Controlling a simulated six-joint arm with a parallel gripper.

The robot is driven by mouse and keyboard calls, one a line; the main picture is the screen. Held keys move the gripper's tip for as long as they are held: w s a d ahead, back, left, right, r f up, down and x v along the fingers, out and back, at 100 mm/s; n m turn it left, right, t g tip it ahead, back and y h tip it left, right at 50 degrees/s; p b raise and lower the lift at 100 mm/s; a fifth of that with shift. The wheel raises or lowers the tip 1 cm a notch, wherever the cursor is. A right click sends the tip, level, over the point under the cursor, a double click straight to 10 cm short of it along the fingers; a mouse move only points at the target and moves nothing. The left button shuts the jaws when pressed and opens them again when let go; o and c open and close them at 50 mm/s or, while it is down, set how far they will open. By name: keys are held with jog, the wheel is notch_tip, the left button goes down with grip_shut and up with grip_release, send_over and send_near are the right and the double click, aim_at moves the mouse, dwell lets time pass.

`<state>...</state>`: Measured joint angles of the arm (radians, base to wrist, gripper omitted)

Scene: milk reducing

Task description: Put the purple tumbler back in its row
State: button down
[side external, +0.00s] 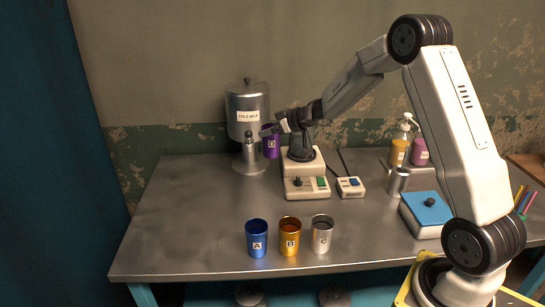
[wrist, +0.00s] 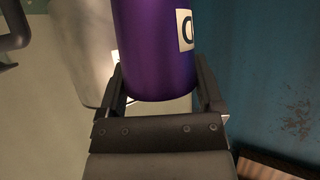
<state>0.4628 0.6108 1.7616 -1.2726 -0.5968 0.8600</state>
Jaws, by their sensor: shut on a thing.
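The purple tumbler (side external: 271,146) is upright at the back of the table, just right of the milk dispenser (side external: 246,103). My gripper (side external: 274,128) is shut on it near its upper part. In the wrist view the tumbler (wrist: 155,45) sits between the two fingers of my gripper (wrist: 158,78), with part of a white letter label at its right side. I cannot tell whether its base touches the table. At the front stands a row: blue tumbler A (side external: 257,238), gold tumbler B (side external: 290,236) and silver tumbler C (side external: 322,234).
A white device with a dark upright part (side external: 305,180) stands right of the tumbler, with a small control box (side external: 350,187) beside it. A metal cup (side external: 398,180) and a blue-topped box (side external: 427,212) are farther right.

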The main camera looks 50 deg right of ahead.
dwell(0.4)
jog(key=w+a+m+h, duration=0.1)
jog(key=w+a, duration=0.1)
jog(key=a, duration=1.3)
jog(key=s+a+f+m+h, duration=0.3)
jog(key=s+a, duration=0.6)
jog(key=a, duration=0.3)
jog(key=shift+s+a+f+h, duration=0.3)
jog(key=shift+s+f+h, duration=0.1)
jog(key=shift+f, duration=0.5)
jog(key=shift+f, duration=0.1)
jog(key=shift+f, duration=4.9)
jog(key=shift+f, duration=0.1)
